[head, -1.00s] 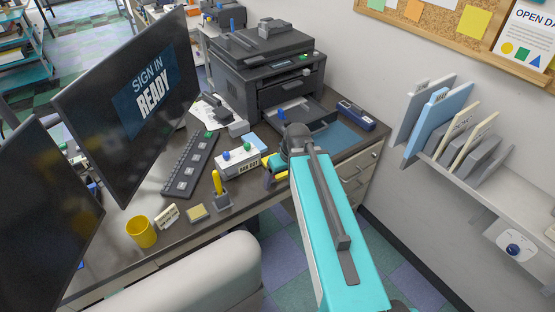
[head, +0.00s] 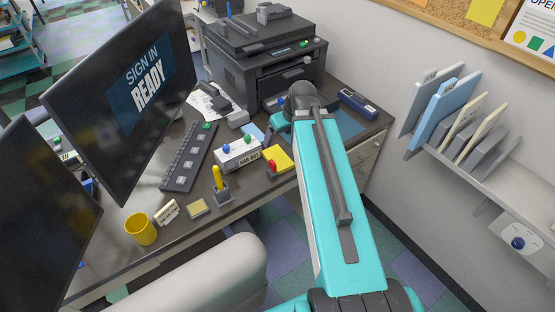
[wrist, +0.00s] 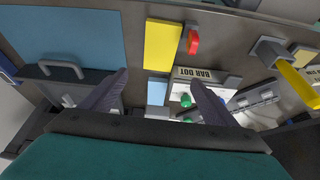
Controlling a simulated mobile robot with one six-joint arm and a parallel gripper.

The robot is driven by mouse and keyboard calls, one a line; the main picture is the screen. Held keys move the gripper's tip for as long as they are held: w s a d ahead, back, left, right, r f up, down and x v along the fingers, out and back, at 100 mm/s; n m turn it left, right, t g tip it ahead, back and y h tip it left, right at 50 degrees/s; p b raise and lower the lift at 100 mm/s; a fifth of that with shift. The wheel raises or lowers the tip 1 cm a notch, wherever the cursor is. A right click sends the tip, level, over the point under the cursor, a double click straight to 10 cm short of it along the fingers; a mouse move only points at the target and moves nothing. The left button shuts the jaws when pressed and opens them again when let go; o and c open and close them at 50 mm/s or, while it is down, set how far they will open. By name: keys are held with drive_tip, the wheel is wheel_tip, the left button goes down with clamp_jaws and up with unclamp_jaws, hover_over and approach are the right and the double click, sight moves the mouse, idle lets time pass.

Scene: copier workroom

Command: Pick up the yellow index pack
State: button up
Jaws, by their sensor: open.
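A flat yellow pack (head: 280,157), which looks like the index pack, lies near the front edge of the dark desk beside a small red object (head: 271,167). In the wrist view, the yellow pack (wrist: 162,45) lies flat beyond my fingertips, with the red object (wrist: 194,42) to its right. My gripper (wrist: 158,77) is open and empty, with its two dark fingers spread apart. In the head view my arm hides the gripper's fingers; the arm's end is over the desk in front of the printer, to the right of the yellow pack.
A white label box (head: 238,154) with blue and green knobs stands close left of the pack. A light blue pad (wrist: 158,90) lies by it. The printer (head: 265,65) stands behind.

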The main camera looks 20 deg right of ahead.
drive_tip(key=p, duration=0.2)
approach(275, 154)
drive_tip(key=shift+w+x, duration=0.2)
drive_tip(key=shift+x, duration=0.9)
drive_tip(key=shift+w+a+f, duration=0.1)
drive_tip(key=shift+f, duration=0.15)
drive_tip(key=shift+f, duration=0.1)
drive_tip(key=shift+p+x, duration=1)
drive_tip(key=shift+x, duration=1.1)
drive_tip(key=shift+f, duration=0.45)
drive_tip(key=shift+f, duration=0.1)
drive_tip(key=c, duration=1.2)
drive_tip(key=shift+r, duration=0.25)
wheel_tip(275, 154, up, 10)
drive_tip(key=b, duration=0.2)
drive_tip(key=shift+b, duration=0.4)
